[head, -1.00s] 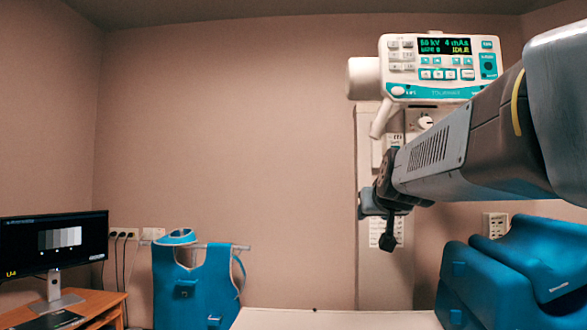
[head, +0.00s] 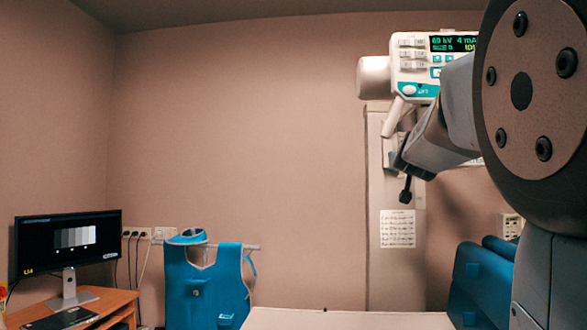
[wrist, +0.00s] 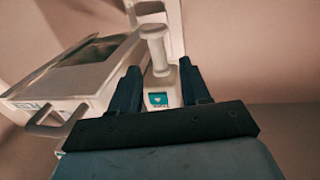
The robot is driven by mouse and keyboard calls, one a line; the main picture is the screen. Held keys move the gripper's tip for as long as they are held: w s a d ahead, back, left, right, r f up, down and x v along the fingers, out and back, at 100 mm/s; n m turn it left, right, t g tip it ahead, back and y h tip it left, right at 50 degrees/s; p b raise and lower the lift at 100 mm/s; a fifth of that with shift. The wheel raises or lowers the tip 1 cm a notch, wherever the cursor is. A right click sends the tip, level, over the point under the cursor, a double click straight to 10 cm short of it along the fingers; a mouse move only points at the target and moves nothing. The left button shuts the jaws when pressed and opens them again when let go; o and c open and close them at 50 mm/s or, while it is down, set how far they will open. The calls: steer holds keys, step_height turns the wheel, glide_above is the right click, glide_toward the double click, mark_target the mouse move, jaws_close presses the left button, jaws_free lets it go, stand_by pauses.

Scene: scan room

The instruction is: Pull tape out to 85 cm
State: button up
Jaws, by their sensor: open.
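In the wrist view my gripper (wrist: 159,68) is open, with its two dark fingers apart. Between and beyond the fingers is a pale fitting with a teal label (wrist: 158,99) and a white round-topped post (wrist: 154,45) above it. I cannot tell whether the fingers touch it. I cannot make out a tape strip or read any centimetre mark. In the head view the white X-ray unit (head: 408,62) with its lit panel hangs at the upper right, partly hidden by my arm. My arm's far end is in front of its column (head: 375,220).
A pale box with a dark window (wrist: 85,52) and a handle fills the wrist view's left. A white table (head: 350,319) edge runs along the bottom. A blue apron (head: 200,285), a monitor (head: 68,240) on a desk and blue cushions (head: 480,285) stand around it.

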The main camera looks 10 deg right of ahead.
steer(key=x, duration=0.7)
steer(key=shift+w+d, duration=0.2)
steer(key=shift+w, duration=0.05)
steer(key=shift+c, duration=0.3)
jaws_close()
steer(key=shift+a, duration=0.1)
